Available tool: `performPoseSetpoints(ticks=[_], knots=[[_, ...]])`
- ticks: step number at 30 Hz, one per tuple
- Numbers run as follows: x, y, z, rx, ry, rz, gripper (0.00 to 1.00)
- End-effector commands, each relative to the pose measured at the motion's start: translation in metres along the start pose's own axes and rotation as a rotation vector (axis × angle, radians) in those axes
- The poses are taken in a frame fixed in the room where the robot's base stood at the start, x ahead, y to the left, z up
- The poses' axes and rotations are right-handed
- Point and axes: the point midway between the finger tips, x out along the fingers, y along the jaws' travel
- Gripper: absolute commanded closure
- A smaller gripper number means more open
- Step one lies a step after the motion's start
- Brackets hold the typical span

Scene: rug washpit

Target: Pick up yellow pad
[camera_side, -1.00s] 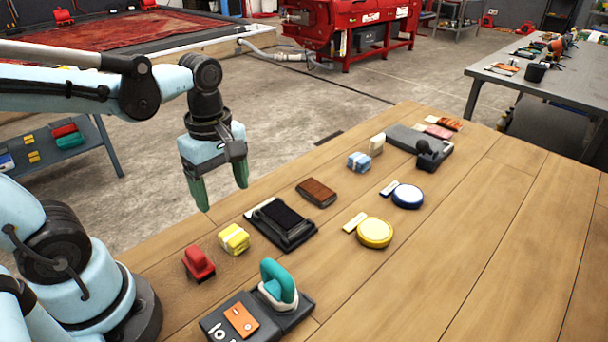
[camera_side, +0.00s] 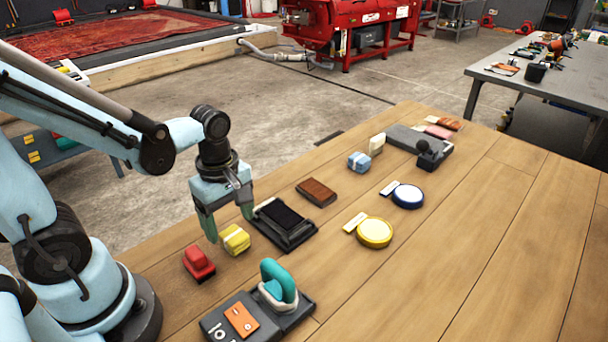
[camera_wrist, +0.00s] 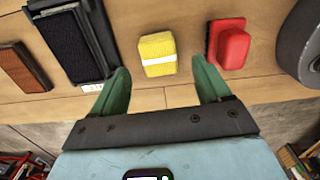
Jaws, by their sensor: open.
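A small yellow block-shaped pad with a white band (camera_side: 235,241) lies on the wooden table, and it also shows in the wrist view (camera_wrist: 157,55). My gripper (camera_side: 229,224) is open and empty, with green fingers pointing down just behind this pad in the side view. In the wrist view my gripper's fingertips (camera_wrist: 160,70) are spread wider than the pad, which appears between and beyond them. I cannot tell the exact height of the tips. A round yellow pad (camera_side: 374,233) lies farther right on the table.
A red block with a raised handle (camera_side: 199,264) sits close to the left of the yellow block. A black pad on a dark tray (camera_side: 284,223) is close on the right. A teal-handled tool (camera_side: 278,283) stands nearer the camera. A brown block (camera_side: 316,192) lies behind.

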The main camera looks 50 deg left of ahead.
Motion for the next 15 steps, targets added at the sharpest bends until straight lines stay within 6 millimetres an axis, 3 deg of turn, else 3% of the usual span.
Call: performPoseSetpoints(ticks=[15], knots=[[0.041,0.001,0.004,0.001,0.0,0.0,0.23]])
